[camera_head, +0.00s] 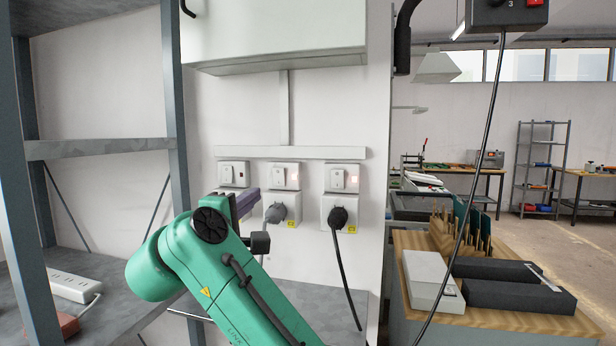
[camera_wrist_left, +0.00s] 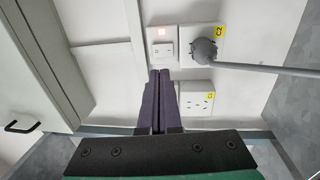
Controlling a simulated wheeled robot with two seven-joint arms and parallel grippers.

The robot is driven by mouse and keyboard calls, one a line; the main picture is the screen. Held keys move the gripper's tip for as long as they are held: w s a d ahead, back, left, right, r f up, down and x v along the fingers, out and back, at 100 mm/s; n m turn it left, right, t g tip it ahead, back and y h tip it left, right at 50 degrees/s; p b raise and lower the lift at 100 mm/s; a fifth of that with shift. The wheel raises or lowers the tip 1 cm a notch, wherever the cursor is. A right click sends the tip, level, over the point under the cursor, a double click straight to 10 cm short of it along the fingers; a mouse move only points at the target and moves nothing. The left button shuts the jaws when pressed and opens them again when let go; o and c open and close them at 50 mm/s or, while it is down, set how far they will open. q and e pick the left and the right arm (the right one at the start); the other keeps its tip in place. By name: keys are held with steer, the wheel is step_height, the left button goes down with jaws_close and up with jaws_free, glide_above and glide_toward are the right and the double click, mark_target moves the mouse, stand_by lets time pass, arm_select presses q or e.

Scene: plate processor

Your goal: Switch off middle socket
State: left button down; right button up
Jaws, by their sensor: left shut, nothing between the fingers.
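The middle socket's white switch plate (camera_head: 285,176) is on the wall, with a pale glowing indicator. A grey plug (camera_head: 277,212) sits in the outlet below it. In the left wrist view, the middle switch (camera_wrist_left: 162,49) lies just beyond my fingertips, its light glowing, with the grey plug (camera_wrist_left: 203,51) to its right. My left gripper (camera_head: 253,193) has purple fingers shut and empty, just left of the middle switch. In the left wrist view the fingertips (camera_wrist_left: 159,73) appear close to the switch plate; I cannot tell whether they touch. My right gripper is not in view.
The left switch (camera_head: 233,174) looks unlit; its empty outlet (camera_wrist_left: 197,100) is partly hidden by my gripper in the head view. The right switch (camera_head: 341,178) glows above a black plug (camera_head: 338,217). A wall cabinet (camera_head: 275,35) hangs above. A metal shelf (camera_head: 100,148) stands left.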

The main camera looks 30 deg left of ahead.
arm_select(q)
steer(key=s, duration=0.2)
steer(key=p, duration=0.2)
glide_toward(279, 173)
steer(key=p+x, duration=0.3)
steer(key=x, duration=0.3)
steer(key=shift+w+r+p, duration=0.1)
steer(key=shift+r+p, duration=0.05)
steer(key=shift+p, duration=0.15)
steer(key=shift+w+a, duration=0.2)
steer(key=shift+w, duration=0.1)
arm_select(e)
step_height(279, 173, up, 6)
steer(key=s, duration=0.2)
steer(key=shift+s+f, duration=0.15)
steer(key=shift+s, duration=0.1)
